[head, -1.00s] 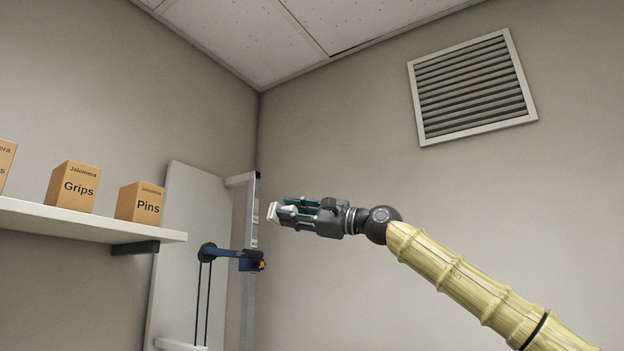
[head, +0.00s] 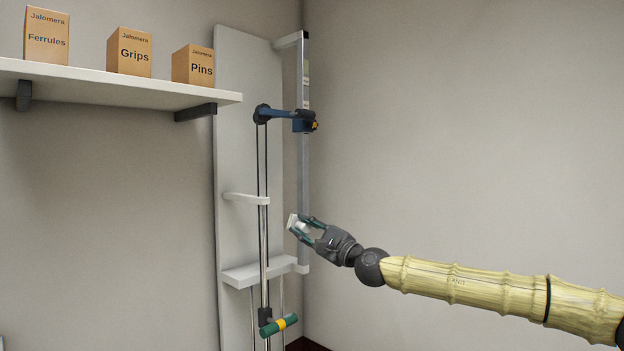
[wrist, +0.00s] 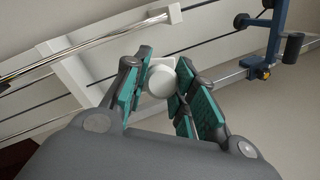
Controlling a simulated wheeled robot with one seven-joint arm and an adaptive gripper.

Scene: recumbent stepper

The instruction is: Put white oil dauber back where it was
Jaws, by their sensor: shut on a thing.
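My gripper (head: 306,228) is shut on the white oil dauber (head: 292,221). The dauber is a small white piece that sticks out past the fingertips. In the wrist view the dauber (wrist: 161,80) shows a round white end and a squarish white part between the teal finger pads. The dauber's original place cannot be made out.
The stepper has a blue arm with a dark pulley (head: 262,114), a chrome rod, a lower white bracket (head: 250,274) and a green handle (head: 278,324). A wall shelf (head: 110,86) at left holds boxes of Ferrules (head: 47,38), Grips (head: 130,55) and Pins (head: 194,68). The right side is bare wall.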

